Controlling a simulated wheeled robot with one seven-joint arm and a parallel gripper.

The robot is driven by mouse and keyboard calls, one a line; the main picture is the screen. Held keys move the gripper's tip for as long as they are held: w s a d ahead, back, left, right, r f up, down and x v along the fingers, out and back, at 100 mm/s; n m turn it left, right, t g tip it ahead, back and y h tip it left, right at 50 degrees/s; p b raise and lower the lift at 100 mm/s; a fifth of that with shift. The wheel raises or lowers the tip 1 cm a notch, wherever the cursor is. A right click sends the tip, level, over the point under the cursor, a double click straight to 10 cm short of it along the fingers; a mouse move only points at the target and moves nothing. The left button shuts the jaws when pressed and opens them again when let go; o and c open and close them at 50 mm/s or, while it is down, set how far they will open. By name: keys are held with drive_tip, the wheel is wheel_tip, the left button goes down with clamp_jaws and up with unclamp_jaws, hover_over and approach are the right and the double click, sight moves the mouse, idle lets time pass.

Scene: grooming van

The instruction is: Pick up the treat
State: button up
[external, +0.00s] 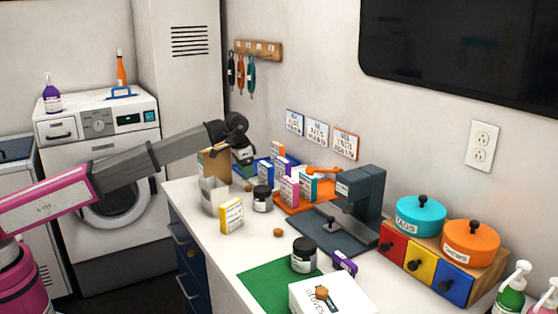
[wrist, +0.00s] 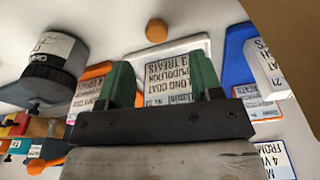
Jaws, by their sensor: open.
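Small round brown treats lie on the white counter. One treat (external: 249,187) is left of the dark-lidded jar, near the cardboard box. Another treat (external: 278,232) lies in the open middle of the counter, and a third treat (external: 322,293) is on the white gloves box. One treat (wrist: 156,30) shows at the top middle of the wrist view, beyond the fingertips; I cannot tell for sure which it is. My gripper (external: 243,154) is above the counter's far end, by the cardboard box. Its green fingers (wrist: 160,82) are open and apart, holding nothing.
A jar (external: 262,199) and a yellow box (external: 231,215) stand near the far treat. The cardboard box (external: 213,163) is close beside my gripper. Several small boxes stand on trays towards the wall. A dark scale-like device (external: 350,208) is further right.

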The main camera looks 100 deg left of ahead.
sight(249, 188)
drive_tip(key=shift+w+f, duration=0.2)
drive_tip(key=shift+f, duration=1.4)
drive_tip(key=shift+w+f, duration=0.2)
drive_tip(key=shift+f, duration=1.35)
drive_tip(key=c, duration=1)
